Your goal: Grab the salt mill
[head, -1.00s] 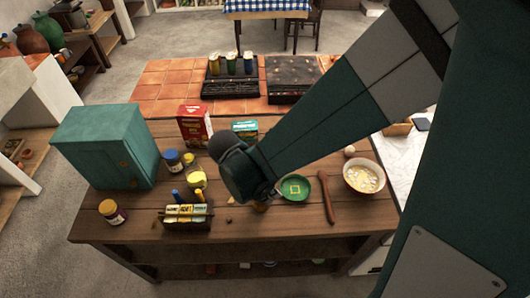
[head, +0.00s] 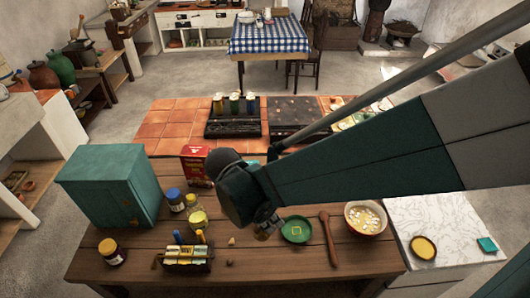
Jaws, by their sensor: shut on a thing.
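My gripper (head: 266,229) is low over the wooden counter, just left of the green plate, at the end of my teal arm. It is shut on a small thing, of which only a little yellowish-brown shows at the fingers. This looks like the salt mill, but the gripper and wrist hide most of it. I cannot tell whether it touches the counter. No other salt mill can be made out in the view.
The green plate (head: 297,230), a wooden spoon (head: 328,240) and a bowl (head: 366,219) lie to the right. A packet caddy (head: 187,259), jars (head: 175,199), a red box (head: 196,166) and a teal cabinet (head: 107,186) stand left. A small beige piece (head: 232,241) lies nearby.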

